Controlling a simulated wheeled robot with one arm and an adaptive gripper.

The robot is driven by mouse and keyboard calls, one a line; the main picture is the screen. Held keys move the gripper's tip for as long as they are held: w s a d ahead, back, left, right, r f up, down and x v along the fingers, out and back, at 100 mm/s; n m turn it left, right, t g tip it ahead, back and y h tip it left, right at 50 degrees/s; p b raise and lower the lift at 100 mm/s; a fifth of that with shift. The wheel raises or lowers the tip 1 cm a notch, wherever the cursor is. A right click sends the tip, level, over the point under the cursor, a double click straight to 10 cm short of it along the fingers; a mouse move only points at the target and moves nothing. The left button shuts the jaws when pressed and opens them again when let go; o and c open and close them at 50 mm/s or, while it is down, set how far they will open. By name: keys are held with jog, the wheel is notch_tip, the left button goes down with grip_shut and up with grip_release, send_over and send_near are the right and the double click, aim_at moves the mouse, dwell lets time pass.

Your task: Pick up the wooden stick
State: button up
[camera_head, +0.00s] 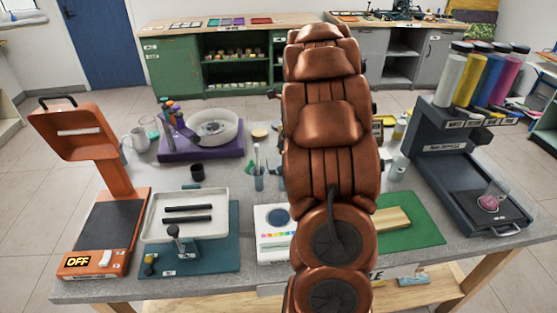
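A pale wooden stick (392,220), short and flat like a bar, lies on a green mat (428,232) at the right of the middle of the grey table. Its left part is hidden behind my copper-coloured arm. My arm rises through the middle of the view and covers part of the table. I cannot make out my gripper or its fingers, so its place relative to the stick does not show.
A dark dispenser with coloured tubes (468,78) stands right of the green mat. A white panel (275,244) lies left of my arm. Further left are a white tray (160,230) with two dark bars and an orange device (112,200). Cabinets (172,68) stand behind.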

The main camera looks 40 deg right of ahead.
aim_at(284, 167)
jog(key=shift+p+x, duration=0.8)
jog(key=shift+x, duration=1)
jog(key=shift+p+x, duration=0.85)
jog(key=shift+x, duration=1.25)
jog(key=shift+d, duration=0.1)
grip_shut()
